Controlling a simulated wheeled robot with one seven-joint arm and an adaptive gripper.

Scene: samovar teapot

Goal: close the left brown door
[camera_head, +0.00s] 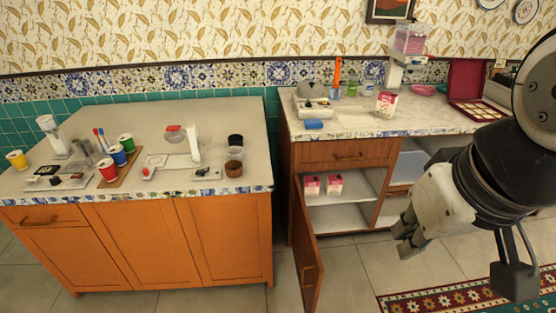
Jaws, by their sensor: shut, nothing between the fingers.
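The left brown door (308,255) stands wide open at the left side of the right-hand cabinet. It swings out toward me and shows nearly edge-on, with a handle (309,270) on it. Behind it the cabinet's shelves (345,212) are exposed, with two pink-and-white boxes (323,185) on the upper shelf. My gripper (402,240) is shut and empty. It hangs in front of the cabinet, to the right of the door and apart from it in the picture.
A brown drawer (346,154) above the opening is shut. The countertop (350,122) holds boxes, cups and a scale. An orange cabinet (150,245) with a crowded top stands at left. Tiled floor (355,275) is clear between door and gripper; a patterned rug (440,300) lies lower right.

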